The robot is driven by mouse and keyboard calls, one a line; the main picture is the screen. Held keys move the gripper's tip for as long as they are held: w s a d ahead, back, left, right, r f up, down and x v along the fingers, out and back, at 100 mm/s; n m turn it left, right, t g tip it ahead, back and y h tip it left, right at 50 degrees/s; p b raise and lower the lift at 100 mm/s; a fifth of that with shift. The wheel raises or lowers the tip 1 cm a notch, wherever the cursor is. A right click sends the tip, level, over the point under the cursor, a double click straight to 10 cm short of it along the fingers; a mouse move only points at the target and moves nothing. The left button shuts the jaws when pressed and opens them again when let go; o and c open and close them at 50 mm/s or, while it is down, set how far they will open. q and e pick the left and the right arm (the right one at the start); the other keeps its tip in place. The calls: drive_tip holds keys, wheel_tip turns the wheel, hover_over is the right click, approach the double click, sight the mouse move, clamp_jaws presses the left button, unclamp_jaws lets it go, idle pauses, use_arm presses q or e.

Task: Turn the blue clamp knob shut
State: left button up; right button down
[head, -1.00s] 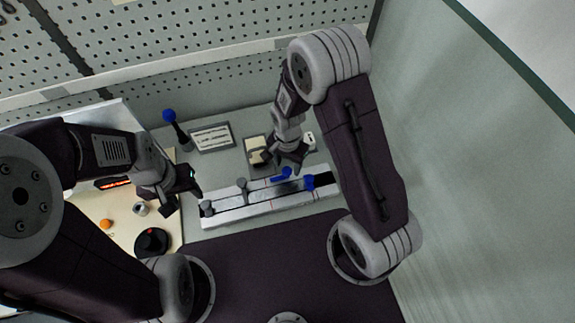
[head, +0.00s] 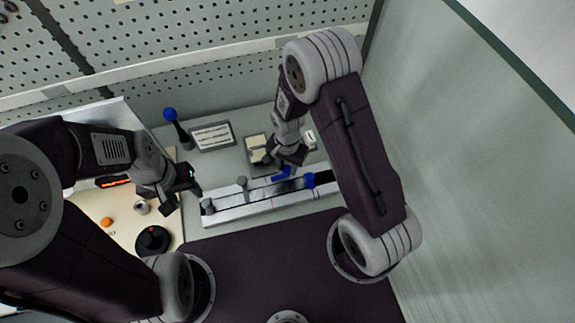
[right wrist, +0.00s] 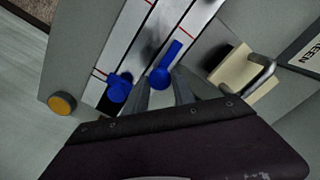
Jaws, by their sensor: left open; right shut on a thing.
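The blue clamp knob (head: 281,175), with a bar-like handle, sits on the silver rail (head: 236,214). My right gripper (head: 291,164) is over it from above. In the right wrist view the knob (right wrist: 160,77) lies at the fingertips of the right gripper (right wrist: 163,90), which is shut on it; its handle points up and right. A second blue part (right wrist: 118,89) is beside it on the rail; it also shows in the head view (head: 310,180). My left gripper (head: 180,196) is open and empty, left of the rail's left end.
Grey posts (head: 242,182) stand on the rail left of the knob. A cream block (head: 257,144) is close behind the right gripper. A blue-topped lever (head: 170,114) and a labelled plate (head: 212,136) are further back. A black round knob (head: 152,241) is at the left.

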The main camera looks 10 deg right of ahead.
drive_tip(key=n, duration=0.8)
drive_tip(key=shift+n, duration=0.3)
drive_tip(key=n, duration=0.4)
drive_tip(key=shift+n, duration=2.3)
drive_tip(key=c, duration=1.1)
unclamp_jaws()
drive_tip(key=shift+r, duration=0.1)
drive_tip(key=shift+o, duration=0.2)
